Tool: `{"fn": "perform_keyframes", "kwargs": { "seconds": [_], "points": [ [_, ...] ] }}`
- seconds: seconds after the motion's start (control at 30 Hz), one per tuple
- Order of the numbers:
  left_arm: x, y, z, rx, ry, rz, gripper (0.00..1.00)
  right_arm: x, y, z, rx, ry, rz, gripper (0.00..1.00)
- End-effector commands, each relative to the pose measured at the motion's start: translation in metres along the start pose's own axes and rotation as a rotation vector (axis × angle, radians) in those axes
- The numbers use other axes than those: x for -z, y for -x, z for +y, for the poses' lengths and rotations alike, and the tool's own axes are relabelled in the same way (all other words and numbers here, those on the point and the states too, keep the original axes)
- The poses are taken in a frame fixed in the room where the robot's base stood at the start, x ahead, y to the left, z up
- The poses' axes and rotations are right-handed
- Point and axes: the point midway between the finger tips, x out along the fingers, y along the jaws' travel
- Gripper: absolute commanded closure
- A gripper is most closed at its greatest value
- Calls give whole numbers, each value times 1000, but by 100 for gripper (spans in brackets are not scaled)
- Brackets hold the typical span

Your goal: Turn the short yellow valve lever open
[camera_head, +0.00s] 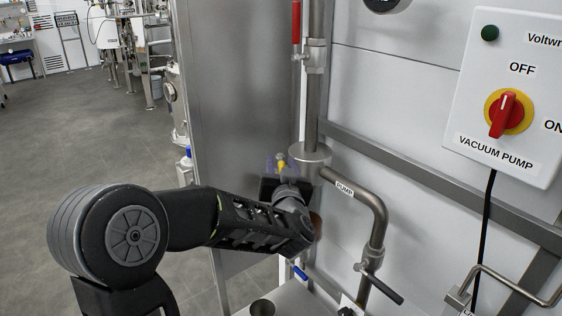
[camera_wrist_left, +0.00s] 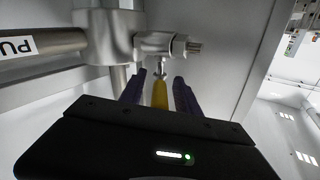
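The short yellow valve lever (camera_wrist_left: 160,94) hangs below a metal valve fitting (camera_wrist_left: 160,45) on the pipe in the left wrist view. In the head view only a small yellow part of the lever (camera_head: 281,161) shows, next to the pipe joint. My left gripper (camera_wrist_left: 158,92) has its two bluish-purple fingers on either side of the lever, with a narrow gap on each side. It is open, and the dark gripper body hides the lower end of the lever. In the head view my left gripper (camera_head: 281,164) is small and partly blurred. My right gripper is not in view.
A red-handled valve (camera_head: 296,22) sits on the vertical pipe above. A pipe labelled PUMP (camera_head: 345,189) and a dark-handled lever (camera_head: 385,289) are at the right. A blue handle (camera_head: 300,272) is below my arm. The vacuum pump switch box (camera_head: 508,95) is at the upper right.

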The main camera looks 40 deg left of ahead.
Motion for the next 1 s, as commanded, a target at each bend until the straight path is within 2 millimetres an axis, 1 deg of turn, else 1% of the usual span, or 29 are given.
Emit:
{"fn": "perform_keyframes", "kwargs": {
  "seconds": [0.1,0.37,0.47,0.83,0.87,1.0],
  "points": [
    [0,-8,0,-1,-1,0,61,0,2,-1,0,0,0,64],
    [0,-10,0,-1,-1,0,61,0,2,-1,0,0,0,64],
    [0,-10,0,-1,-1,0,68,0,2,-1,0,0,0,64],
    [0,-10,0,-1,-1,1,98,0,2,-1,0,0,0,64],
    [0,-9,0,-1,-1,1,100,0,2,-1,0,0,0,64],
    [0,-9,0,-1,-1,1,100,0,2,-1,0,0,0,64]
  ]
}}
